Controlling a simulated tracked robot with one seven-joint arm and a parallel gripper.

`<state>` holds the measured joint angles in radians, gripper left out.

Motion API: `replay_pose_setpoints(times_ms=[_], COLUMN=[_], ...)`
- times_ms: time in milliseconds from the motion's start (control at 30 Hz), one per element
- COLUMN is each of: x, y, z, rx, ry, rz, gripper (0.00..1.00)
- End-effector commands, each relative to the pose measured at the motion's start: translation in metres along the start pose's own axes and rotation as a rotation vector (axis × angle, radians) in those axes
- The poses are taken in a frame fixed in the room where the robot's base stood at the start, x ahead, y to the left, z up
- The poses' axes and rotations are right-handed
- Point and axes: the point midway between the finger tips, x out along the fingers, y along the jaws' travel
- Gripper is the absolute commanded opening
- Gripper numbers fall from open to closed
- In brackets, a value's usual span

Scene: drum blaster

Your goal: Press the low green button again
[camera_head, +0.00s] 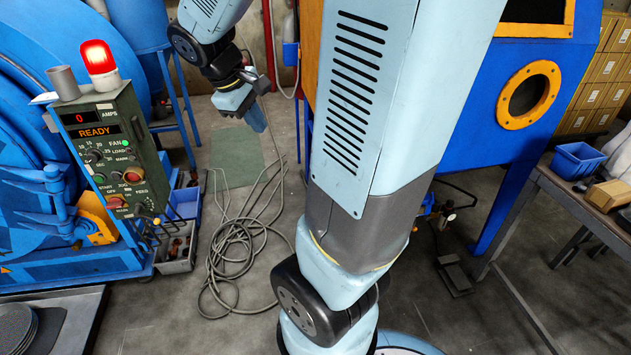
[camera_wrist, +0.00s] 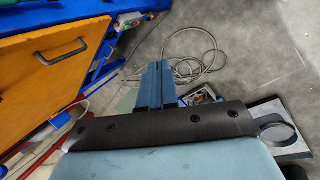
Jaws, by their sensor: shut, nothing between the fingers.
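The green control panel (camera_head: 115,165) stands at the left, with a display reading 0 AMPS and READY. Its low green button (camera_head: 100,178) is small, at the lower left of the panel above the START label. Another green button sits higher, near FAN. My gripper (camera_head: 258,122) hangs to the right of the panel, well apart from it, fingers pointing down. In the wrist view the blue fingers (camera_wrist: 154,85) are together with nothing between them. The green button cannot be made out in the wrist view.
A lit red lamp (camera_head: 98,58) and a grey cup (camera_head: 63,82) stand on the panel top. Loose cable (camera_head: 240,240) lies on the floor. A blue cabinet (camera_head: 510,130) is at the right. An orange door with a handle (camera_wrist: 62,52) fills the wrist view's left.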

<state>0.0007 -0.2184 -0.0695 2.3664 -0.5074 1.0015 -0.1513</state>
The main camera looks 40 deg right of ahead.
Motion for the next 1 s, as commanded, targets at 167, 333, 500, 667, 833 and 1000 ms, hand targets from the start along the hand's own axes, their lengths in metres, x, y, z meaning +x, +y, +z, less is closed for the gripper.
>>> replay_pose_setpoints(times_ms=[167, 333, 500, 667, 833, 1000], x=[0.037, 0.071, 0.107, 0.142, 0.182, 0.224], y=[0.025, 0.047, 0.068, 0.085, 0.100, 0.113], z=[-0.017, -0.031, -0.046, -0.060, -0.075, -0.090], rx=[-0.139, -0.279, -0.424, -0.567, -0.727, -0.894], ry=[-0.143, -0.272, -0.398, -0.514, -0.635, -0.751], rz=[0.060, 0.114, 0.164, 0.205, 0.245, 0.282], gripper=[0.00, 0.00, 0.00, 0.00, 0.00, 0.00])
